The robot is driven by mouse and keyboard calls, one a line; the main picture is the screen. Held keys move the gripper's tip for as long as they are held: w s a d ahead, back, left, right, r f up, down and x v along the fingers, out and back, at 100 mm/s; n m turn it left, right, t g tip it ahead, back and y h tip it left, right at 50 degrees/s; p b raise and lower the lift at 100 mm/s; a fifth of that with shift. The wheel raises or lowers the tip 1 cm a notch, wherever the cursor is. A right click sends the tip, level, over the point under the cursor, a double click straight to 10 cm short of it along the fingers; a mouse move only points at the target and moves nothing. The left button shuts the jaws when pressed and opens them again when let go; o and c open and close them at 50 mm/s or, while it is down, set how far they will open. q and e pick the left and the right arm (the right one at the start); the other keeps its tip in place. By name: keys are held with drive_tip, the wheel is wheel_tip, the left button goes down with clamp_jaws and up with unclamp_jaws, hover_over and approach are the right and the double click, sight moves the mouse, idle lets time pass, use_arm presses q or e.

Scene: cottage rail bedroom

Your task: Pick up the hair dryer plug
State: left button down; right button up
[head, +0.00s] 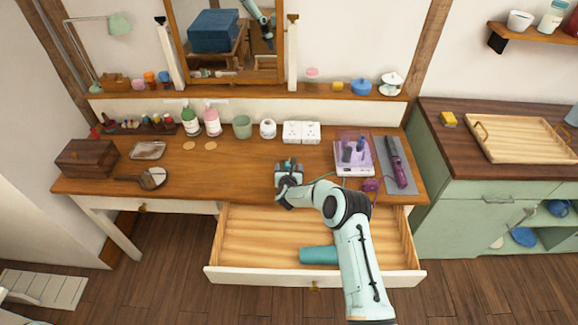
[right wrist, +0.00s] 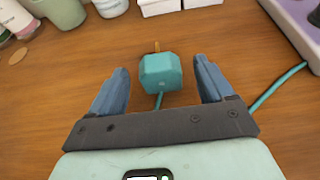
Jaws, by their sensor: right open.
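The plug (right wrist: 161,74) is a small teal block with a metal prong pointing away from me in the right wrist view. It is over the wooden dressing table top (head: 240,160). A teal cord (right wrist: 275,90) shows at the right. My right gripper (head: 289,167) is open above the table, pointing down. In the right wrist view, my right gripper (right wrist: 160,80) has one blue finger on each side of the plug, with a visible gap on both sides. In the head view the gripper mostly hides the plug. My left gripper is not in view.
A white socket block (head: 301,132) stands behind the plug. Bottles and a green cup (head: 242,127) are to its left. A purple-topped box (head: 353,156) and a grey mat (head: 393,165) with a purple tool are at right. The open drawer (head: 265,240) holds a teal cylinder (head: 318,255).

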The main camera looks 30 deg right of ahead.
drive_tip(key=c, duration=1.1)
drive_tip(key=shift+c, duration=0.2)
drive_tip(key=shift+r, duration=0.1)
